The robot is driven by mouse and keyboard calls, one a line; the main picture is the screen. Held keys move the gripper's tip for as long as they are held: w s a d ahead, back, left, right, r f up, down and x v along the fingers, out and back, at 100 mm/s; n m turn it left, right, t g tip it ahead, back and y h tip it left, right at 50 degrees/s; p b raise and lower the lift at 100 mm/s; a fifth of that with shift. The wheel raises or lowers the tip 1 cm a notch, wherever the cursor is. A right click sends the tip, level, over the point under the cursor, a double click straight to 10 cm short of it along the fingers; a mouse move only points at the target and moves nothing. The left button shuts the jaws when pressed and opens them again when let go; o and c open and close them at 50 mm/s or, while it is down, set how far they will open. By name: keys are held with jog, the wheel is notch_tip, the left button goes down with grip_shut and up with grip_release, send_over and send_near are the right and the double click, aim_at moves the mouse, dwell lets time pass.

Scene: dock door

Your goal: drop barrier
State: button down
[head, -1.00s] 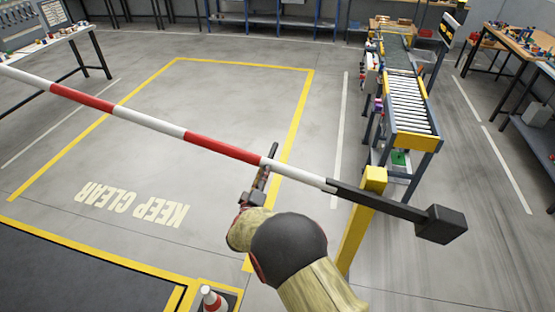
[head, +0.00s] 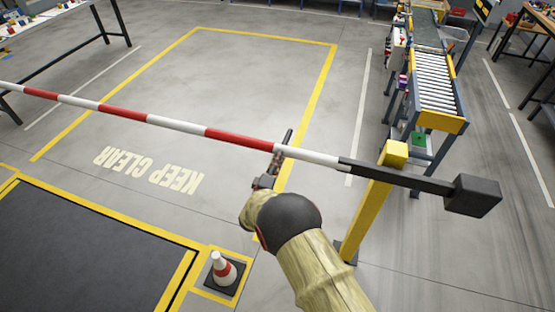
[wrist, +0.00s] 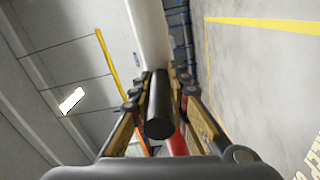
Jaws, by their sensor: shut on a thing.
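The red and white striped barrier pole (head: 235,137) crosses the head view from the left edge to the yellow post (head: 364,215), with its left end leaving the picture. Its near end is dark and carries a black counterweight block (head: 474,195) to the right of the post. It tilts only slightly in the picture. My gripper (head: 278,164) is at the pole's white section, left of the post. In the wrist view, my gripper (wrist: 161,96) is shut on a short black bar (wrist: 160,115), with the pole's white part (wrist: 150,35) just beyond.
A red and white cone (head: 223,270) stands on the floor at the bottom, next to a dark yellow-edged floor plate (head: 85,250). A roller conveyor (head: 436,92) is behind the post. A yellow-lined floor area marked KEEP CLEAR (head: 150,170) is empty below the pole.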

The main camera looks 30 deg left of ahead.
jog(key=c, duration=1.9)
grip_release()
jog(key=shift+w+d+r, duration=0.1)
jog(key=shift+w, duration=0.2)
jog(key=shift+o, duration=1.1)
jog(key=shift+w+f, duration=0.2)
jog(key=shift+f, duration=0.15)
jog(key=shift+s+f, duration=0.1)
jog(key=shift+s, duration=0.05)
jog(key=v, duration=1.1)
jog(key=shift+s, duration=0.4)
